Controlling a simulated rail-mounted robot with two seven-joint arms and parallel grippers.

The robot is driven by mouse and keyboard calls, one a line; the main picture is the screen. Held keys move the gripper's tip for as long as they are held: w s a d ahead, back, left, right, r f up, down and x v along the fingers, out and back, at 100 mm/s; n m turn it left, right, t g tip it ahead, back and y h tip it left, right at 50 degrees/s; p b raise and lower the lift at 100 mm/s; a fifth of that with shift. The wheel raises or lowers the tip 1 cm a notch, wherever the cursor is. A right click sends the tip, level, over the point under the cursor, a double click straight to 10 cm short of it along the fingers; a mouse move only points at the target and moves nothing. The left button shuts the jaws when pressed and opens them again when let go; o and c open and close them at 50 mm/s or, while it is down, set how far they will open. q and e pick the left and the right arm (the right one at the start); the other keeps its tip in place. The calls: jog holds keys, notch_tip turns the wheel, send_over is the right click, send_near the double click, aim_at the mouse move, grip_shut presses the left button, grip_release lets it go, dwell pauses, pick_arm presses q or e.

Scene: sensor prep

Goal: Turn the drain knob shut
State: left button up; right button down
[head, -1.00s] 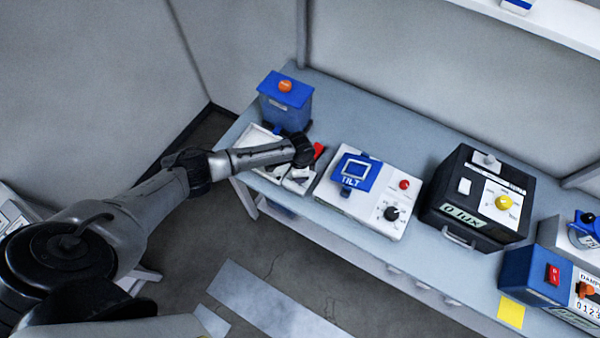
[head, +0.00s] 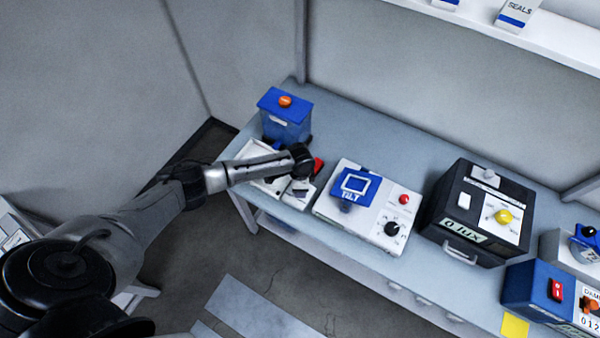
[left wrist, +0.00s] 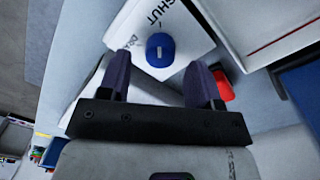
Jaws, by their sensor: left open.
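The drain knob (left wrist: 160,50) is a round blue knob with a pale mark, on a white panel (left wrist: 180,20) printed with "SHUT" and other partly hidden lettering. In the left wrist view my left gripper (left wrist: 159,63) is open, with one dark finger on each side below the knob. The knob appears between and just beyond the fingertips; I cannot tell whether they touch it. In the head view my left gripper (head: 301,160) is over the left end of the bench and hides the knob. My right gripper is not in view.
A red part (left wrist: 222,85) lies close beside the right-hand finger.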

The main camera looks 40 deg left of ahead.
pick_arm(q)
notch_tip(320, 180, up, 12)
jog(key=shift+w+a+f, duration=0.2)
jog(key=shift+f, duration=0.05)
dwell(0.7)
jog(key=w+d+r+n+t+y+p, duration=0.1)
jog(key=w+d+r+t, duration=0.2)
jog(key=r, duration=0.6)
jog(key=w+d+r+n+t, duration=0.1)
jog(key=d+r+t, duration=0.2)
jog(key=r+t, duration=0.35)
jog(key=s+d+r+p, duration=0.2)
jog(key=s+d+r, duration=0.15)
jog(key=r, duration=0.25)
jog(key=s+f+n+g+p, duration=0.2)
jog(key=s+f+p, duration=0.2)
jog(key=s, duration=1)
jog(key=s+f+n+g+h+p, duration=0.1)
jog(key=s+f+n+g+p, duration=0.2)
jog(key=s, duration=1.2)
jog(key=shift+f+g+p, duration=0.35)
jog(key=shift+f+p, duration=0.3)
jog(key=shift+d, duration=0.1)
